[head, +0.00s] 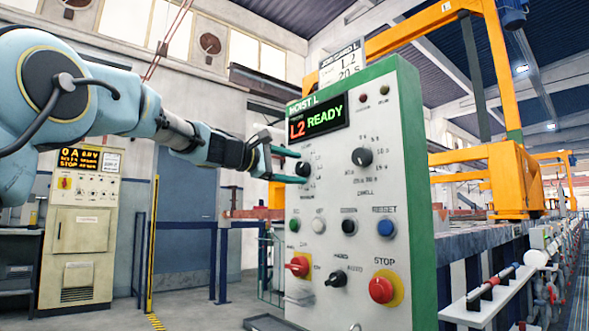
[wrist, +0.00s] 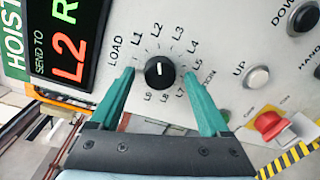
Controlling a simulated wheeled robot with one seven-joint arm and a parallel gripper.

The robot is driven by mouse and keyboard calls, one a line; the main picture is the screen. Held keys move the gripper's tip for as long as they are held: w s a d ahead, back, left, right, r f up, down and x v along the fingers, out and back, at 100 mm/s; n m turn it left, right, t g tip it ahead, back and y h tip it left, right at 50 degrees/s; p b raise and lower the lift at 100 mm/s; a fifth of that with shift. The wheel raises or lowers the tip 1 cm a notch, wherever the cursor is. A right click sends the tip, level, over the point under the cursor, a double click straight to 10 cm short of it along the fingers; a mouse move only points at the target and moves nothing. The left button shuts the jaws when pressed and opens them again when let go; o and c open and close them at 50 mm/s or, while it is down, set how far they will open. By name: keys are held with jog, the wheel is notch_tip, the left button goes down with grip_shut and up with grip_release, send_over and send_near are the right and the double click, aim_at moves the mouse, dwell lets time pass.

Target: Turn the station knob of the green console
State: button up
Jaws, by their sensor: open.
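The green console (head: 375,90) has a pale face in a green frame, and its display (head: 319,117) reads "L2 READY". The station knob (head: 303,169) is a round black dial at the left of the face. In the wrist view the knob (wrist: 160,73) is ringed by labels LOAD and L1 upward, and its white mark points at L2. My gripper (head: 302,167) is open, with its teal fingers reaching the panel. In the wrist view its fingertips (wrist: 159,74) stand either side of the knob, with visible gaps. Their depth relative to the knob is unclear.
A dwell knob (head: 362,157), several push buttons, a red knob (head: 297,266) and a red STOP button (head: 381,289) share the face. In the wrist view, the UP button (wrist: 256,77) is right of the fingers. A tank line with a rail (head: 492,287) stands right.

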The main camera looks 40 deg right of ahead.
jog(key=a+b, duration=0.1)
jog(key=a, duration=0.9)
jog(key=shift+w+a+r+b, duration=0.25)
jog(key=shift+w+b, duration=0.05)
jog(key=shift+w, duration=0.15)
